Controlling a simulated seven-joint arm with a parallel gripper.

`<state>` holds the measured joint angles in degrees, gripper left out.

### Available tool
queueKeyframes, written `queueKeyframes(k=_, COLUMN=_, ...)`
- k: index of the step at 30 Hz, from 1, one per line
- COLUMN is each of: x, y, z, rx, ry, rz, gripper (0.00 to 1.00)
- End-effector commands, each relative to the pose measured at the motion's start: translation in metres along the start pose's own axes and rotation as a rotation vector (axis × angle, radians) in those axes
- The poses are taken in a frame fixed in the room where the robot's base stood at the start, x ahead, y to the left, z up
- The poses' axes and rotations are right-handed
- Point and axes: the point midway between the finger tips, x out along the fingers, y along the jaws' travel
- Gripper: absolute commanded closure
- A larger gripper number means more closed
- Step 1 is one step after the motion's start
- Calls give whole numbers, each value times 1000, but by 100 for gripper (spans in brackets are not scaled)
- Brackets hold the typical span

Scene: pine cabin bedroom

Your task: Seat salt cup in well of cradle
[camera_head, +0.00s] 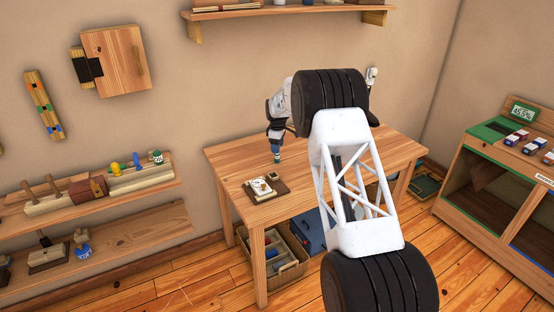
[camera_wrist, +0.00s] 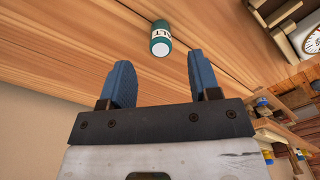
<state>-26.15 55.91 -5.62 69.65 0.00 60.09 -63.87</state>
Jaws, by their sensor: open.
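The salt cup (camera_wrist: 161,38) is a small teal and white cup with dark lettering, partly readable as "LT". It is on the wooden table, ahead of my fingertips and between their lines, apart from both. My gripper (camera_wrist: 161,78) has two blue fingers, spread and empty. In the head view my gripper (camera_head: 276,148) points down over the table's back left part, with the salt cup (camera_head: 277,158) just below it. A wooden holder (camera_head: 283,187) with a white round-faced item lies on the table's left part; I cannot tell whether it is the cradle. It shows at upper right in the wrist view (camera_wrist: 258,18).
The table (camera_head: 225,165) is clear around the cup. A wall shelf at left carries a pale wooden block (camera_head: 140,180) with yellow, blue and green-white pieces. A basket (camera_head: 290,270) stands under the table. A display case (camera_head: 480,160) stands at right.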

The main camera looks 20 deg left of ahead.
Motion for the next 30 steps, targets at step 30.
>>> queueKeyframes(k=30, x=52, y=-1, z=-1, rx=0, ry=0, rz=1, gripper=43)
